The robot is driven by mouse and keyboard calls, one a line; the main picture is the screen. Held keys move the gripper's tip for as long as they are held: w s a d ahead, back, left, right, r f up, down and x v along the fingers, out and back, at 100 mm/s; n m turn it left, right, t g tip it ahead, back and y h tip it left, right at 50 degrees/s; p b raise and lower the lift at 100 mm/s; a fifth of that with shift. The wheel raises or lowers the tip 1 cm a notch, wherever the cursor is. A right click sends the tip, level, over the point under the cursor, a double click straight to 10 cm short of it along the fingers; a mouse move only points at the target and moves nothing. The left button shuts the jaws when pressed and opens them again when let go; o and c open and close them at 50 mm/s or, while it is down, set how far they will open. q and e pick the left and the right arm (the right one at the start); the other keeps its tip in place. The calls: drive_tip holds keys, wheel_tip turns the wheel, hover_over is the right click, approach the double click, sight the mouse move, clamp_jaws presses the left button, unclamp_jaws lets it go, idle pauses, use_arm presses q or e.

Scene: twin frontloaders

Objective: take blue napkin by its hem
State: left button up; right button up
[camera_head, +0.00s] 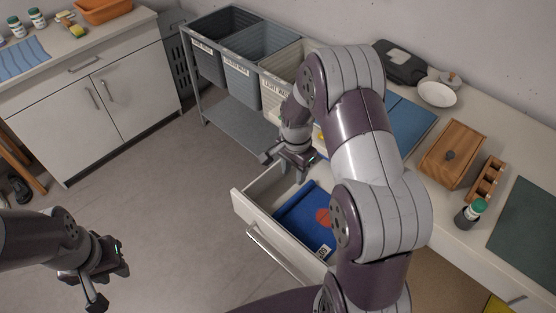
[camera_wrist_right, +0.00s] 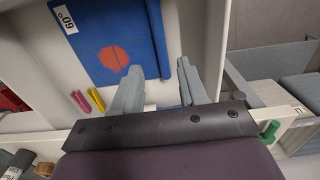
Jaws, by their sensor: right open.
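The blue napkin (camera_head: 300,215) lies in the open drawer, with a round red-orange spot and a white label. It also shows in the right wrist view (camera_wrist_right: 92,30), where the label reads 60° and a raised, rolled-looking edge runs along its right side. My right gripper (camera_head: 284,166) is over the far end of the drawer, open and empty; in the right wrist view its fingers (camera_wrist_right: 160,66) are apart just below the napkin's near edge. My left gripper (camera_head: 108,284) is over the floor at lower left, its fingers apart and empty, far from the napkin.
The drawer (camera_head: 262,227) has raised walls around the napkin. Pink and yellow pegs (camera_wrist_right: 95,98) lie near it. Labelled laundry bins (camera_head: 245,70) stand on a rack behind. A wooden box (camera_head: 450,155) and a bottle (camera_head: 470,213) stand on the right counter.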

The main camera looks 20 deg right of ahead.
sight(293, 200)
wheel_tip(293, 200, down, 13)
drive_tip(key=b, duration=1)
drive_tip(key=shift+s+r, duration=0.1)
drive_tip(key=shift+s, duration=0.1)
drive_tip(key=c, duration=0.6)
